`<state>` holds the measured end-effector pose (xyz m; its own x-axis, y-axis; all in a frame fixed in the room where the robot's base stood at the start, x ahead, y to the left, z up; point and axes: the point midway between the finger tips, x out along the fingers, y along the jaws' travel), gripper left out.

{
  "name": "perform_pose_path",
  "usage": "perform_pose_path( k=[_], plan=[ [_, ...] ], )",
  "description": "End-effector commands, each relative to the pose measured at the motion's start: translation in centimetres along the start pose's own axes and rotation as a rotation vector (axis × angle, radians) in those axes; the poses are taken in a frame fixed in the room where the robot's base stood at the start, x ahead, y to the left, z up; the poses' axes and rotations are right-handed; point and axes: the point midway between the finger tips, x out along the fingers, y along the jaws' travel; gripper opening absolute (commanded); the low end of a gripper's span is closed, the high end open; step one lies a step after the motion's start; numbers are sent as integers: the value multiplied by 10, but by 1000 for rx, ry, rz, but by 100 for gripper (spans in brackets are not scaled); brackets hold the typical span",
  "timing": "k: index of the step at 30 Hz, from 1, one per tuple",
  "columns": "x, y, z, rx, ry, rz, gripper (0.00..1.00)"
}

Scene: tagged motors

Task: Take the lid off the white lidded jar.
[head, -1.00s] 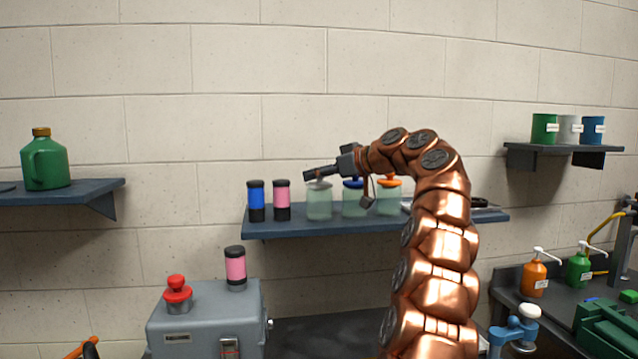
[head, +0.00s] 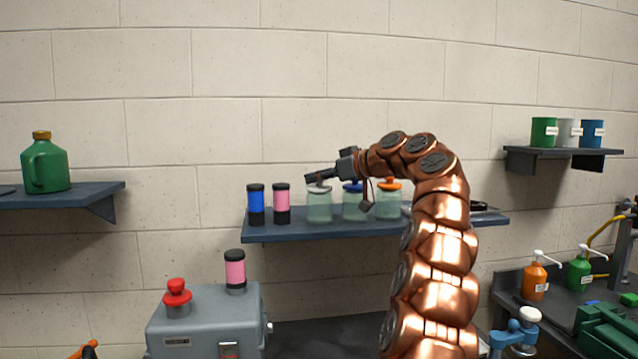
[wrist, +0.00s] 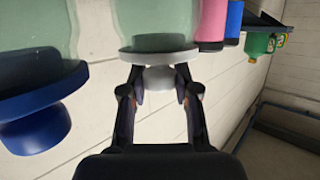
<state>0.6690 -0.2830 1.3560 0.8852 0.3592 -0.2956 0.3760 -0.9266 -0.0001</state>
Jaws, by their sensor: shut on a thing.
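The white lidded jar (head: 319,208) is the left one of three pale green glass jars on the middle shelf. In the wrist view its glass body (wrist: 155,25) shows upside down, with the white lid (wrist: 160,54) at its mouth. My gripper (wrist: 160,80) has a finger on each side of the lid's round knob and is shut on it. In the head view my gripper (head: 318,179) is just above this jar and partly covers the lid. I see no clear gap between lid and jar.
A blue-lidded jar (head: 353,206) stands close on the right, then an orange-lidded jar (head: 390,203). Pink (head: 282,203) and blue (head: 256,205) canisters stand to the left on the same shelf (head: 300,232). The wall above is clear.

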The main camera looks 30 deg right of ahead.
Motion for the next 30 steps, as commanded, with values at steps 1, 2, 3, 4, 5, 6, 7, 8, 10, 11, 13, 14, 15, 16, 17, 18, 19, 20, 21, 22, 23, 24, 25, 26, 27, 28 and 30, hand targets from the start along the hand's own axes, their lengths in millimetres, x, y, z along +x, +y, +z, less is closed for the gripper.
perform_pose_path(
  k=[1, 2, 3, 4, 5, 6, 7, 8, 10, 11, 13, 14, 15, 16, 17, 18, 19, 20, 21, 22, 23, 24, 25, 26, 27, 28, 30],
  plan=[
    [0, 0, -1, 0, 0, 0, 12],
    [0, 0, -1, 0, 0, 0, 12],
    [-1, 0, -2, 0, 1, 1, 12],
    [-1, 1, -3, -1, 1, 1, 12],
    [-2, 1, -5, -1, 1, 1, 12],
    [-2, 1, -6, -2, 1, 2, 12],
    [-3, 1, -8, -3, 1, 2, 12],
    [-3, 1, -9, -2, 1, 2, 12],
    [-4, 1, -12, -1, 0, 1, 12],
    [-4, 0, -13, -2, 0, 0, 12],
    [-5, 0, -16, -1, 0, 1, 12],
    [-6, 0, -18, -2, 0, 1, 12],
    [-6, 0, -20, -3, 0, 2, 12],
    [-8, 1, -25, -3, 0, 3, 12],
    [-9, 2, -28, -2, 0, 4, 12],
    [-10, 2, -30, 0, -1, 3, 12],
    [-10, 1, -33, 0, -1, 2, 12],
    [-10, 1, -35, 0, -1, 1, 12],
    [-12, 0, -37, -1, -1, 1, 12],
    [-15, -1, -31, -1, 1, 0, 12],
    [-20, -2, -30, -1, 2, 0, 12],
    [-25, -4, -28, 0, 2, 0, 12],
    [-30, -5, -27, -1, 1, 0, 12],
    [-34, -6, -26, -1, 1, 0, 12],
    [-40, -7, -26, -2, 1, 0, 12],
    [-44, -8, -25, -2, 2, 0, 12],
    [-56, -10, -23, -2, 4, 2, 12]
  ],
)
